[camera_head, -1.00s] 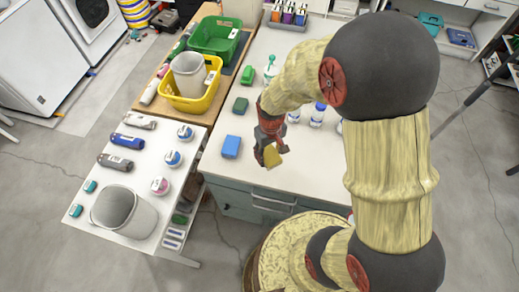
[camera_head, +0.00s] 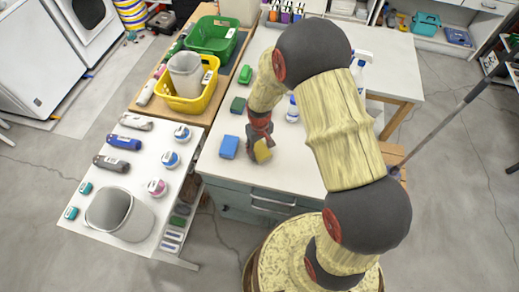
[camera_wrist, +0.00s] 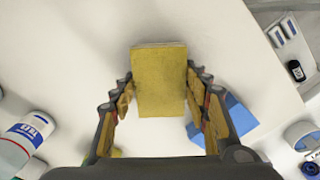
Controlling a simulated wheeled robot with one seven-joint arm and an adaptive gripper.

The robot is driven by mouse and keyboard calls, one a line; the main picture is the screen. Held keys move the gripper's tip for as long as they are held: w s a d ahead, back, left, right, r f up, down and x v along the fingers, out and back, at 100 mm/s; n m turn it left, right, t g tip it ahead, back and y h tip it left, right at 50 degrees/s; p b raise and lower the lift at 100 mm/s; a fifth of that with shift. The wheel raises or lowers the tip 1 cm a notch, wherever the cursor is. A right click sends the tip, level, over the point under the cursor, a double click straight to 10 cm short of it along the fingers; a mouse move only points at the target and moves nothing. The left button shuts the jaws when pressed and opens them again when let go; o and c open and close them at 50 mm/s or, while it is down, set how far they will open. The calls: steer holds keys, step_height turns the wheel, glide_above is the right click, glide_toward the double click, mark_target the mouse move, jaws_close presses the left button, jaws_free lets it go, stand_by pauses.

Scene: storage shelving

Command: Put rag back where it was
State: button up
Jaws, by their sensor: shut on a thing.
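My gripper (camera_head: 262,154) is over the front part of the white worktop (camera_head: 290,168), pointing down. It is shut on a yellow, flat, block-like piece, which I take for the rag (camera_wrist: 159,82). In the wrist view the rag sits between the two fingers, with worktop beyond it. A blue sponge-like block (camera_head: 229,147) lies just left of my gripper in the head view; it also shows behind the right finger in the wrist view (camera_wrist: 240,116). I cannot tell exactly how high the rag is above the worktop.
Dark green (camera_head: 238,104) and bright green (camera_head: 245,75) blocks lie behind the blue one. A white bottle (camera_head: 292,112) stands to the right. Yellow (camera_head: 188,103) and green (camera_head: 212,37) baskets stand farther back.

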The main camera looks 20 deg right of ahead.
steer(key=o, duration=1.1)
steer(key=shift+f, duration=0.1)
step_height(320, 180, up, 12)
steer(key=p, duration=0.2)
step_height(320, 180, up, 11)
steer(key=t, duration=0.1)
glide_above(259, 149)
steer(key=s, duration=0.2)
steer(key=s+r+m+t, duration=0.2)
steer(key=s+r+t, duration=0.2)
steer(key=s+r, duration=1.4)
steer(key=shift+s+t, duration=0.3)
